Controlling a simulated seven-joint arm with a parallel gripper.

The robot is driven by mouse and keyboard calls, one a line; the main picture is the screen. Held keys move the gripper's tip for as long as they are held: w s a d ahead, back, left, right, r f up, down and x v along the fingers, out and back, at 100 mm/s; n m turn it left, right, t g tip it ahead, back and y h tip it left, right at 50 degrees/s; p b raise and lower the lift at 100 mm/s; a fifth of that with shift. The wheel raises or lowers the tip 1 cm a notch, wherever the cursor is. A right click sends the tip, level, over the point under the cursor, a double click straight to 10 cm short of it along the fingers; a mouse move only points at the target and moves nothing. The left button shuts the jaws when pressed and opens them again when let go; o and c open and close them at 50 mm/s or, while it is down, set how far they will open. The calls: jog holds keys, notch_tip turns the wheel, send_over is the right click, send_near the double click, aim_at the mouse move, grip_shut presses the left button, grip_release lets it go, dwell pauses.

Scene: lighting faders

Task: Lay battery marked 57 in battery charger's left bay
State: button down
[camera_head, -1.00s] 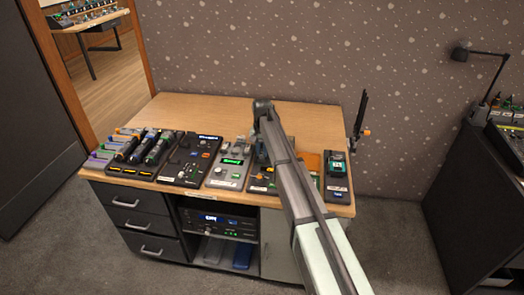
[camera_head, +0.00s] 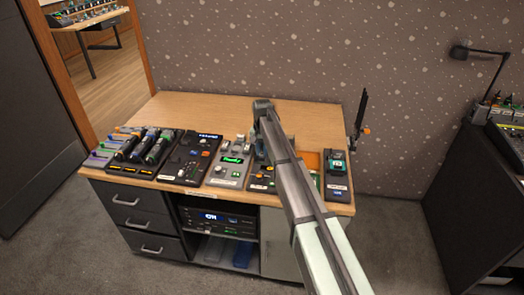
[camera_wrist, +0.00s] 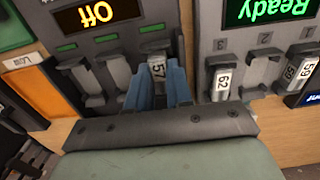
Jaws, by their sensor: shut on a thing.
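The battery marked 57 (camera_wrist: 157,72) is between the blue fingers of my gripper (camera_wrist: 158,88) in the wrist view, and the gripper is shut on it. It is at the bay on the right of the grey unit with the orange "Off" display (camera_wrist: 98,15), which I take as the battery charger. The display reads upside down here, so this is the charger's left bay. Two other bays (camera_wrist: 90,75) beside it look empty. The fingers hide the battery's lower part, so I cannot tell whether it is seated.
Close by on the right in the wrist view stands a unit with a green "Ready" display (camera_wrist: 270,10). In the head view, more devices line the desk front (camera_head: 190,158). The back of the desk (camera_head: 200,107) is clear.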

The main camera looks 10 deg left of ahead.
jog(key=c, duration=1.1)
grip_release()
jog(key=shift+o, duration=0.8)
jog(key=shift+a, duration=0.1)
jog(key=shift+a, duration=0.1)
jog(key=c, duration=0.4)
jog(key=shift+r, duration=0.1)
jog(key=shift+d+r, duration=0.2)
jog(key=shift+r, duration=2.7)
